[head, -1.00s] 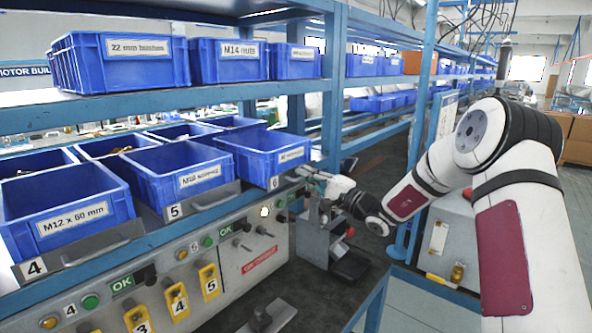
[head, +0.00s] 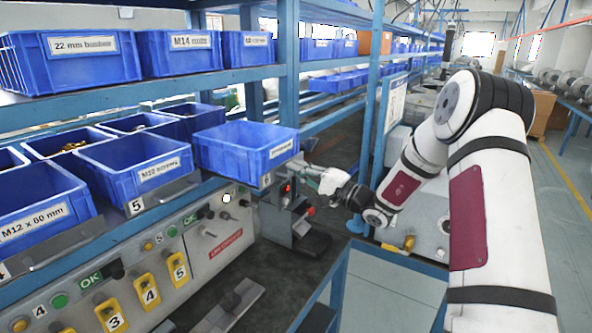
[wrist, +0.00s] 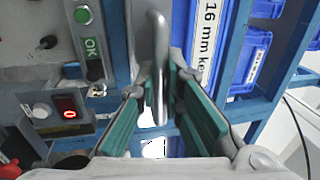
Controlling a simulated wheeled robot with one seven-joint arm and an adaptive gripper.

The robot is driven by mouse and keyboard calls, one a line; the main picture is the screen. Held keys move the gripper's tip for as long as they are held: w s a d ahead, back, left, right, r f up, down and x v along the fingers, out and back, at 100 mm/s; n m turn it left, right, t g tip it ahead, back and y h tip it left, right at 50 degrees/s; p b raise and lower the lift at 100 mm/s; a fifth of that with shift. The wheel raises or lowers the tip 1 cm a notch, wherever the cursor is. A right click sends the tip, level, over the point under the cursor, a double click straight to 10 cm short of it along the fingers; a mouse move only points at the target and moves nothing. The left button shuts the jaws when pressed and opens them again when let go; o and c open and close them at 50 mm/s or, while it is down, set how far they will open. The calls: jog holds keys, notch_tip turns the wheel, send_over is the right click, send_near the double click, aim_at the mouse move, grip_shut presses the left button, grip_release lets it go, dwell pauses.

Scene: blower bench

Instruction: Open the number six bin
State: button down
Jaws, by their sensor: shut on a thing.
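The number six bin (head: 228,154) is a blue open-topped bin on the lower shelf, right of bin five, with a small "6" plate (head: 266,180) at its front. It juts forward of bin five, and its left side wall shows. My gripper (head: 308,171) is at its front right. In the wrist view, my gripper (wrist: 160,112) has its teal-padded fingers on either side of a grey metal handle (wrist: 158,50) and is shut on it. The bin's label, partly cut off, reads "16 mm ke" (wrist: 209,45). The handle is mostly hidden in the head view.
Bin five (head: 140,165) stands to the left. A blue post (head: 288,75) rises behind bin six. Below are a control panel (head: 205,235) and a grey fixture (head: 285,220) on the dark bench. A floor aisle lies open at right.

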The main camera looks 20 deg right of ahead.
jog(key=c, duration=1.7)
grip_release()
jog(key=v, duration=1.2)
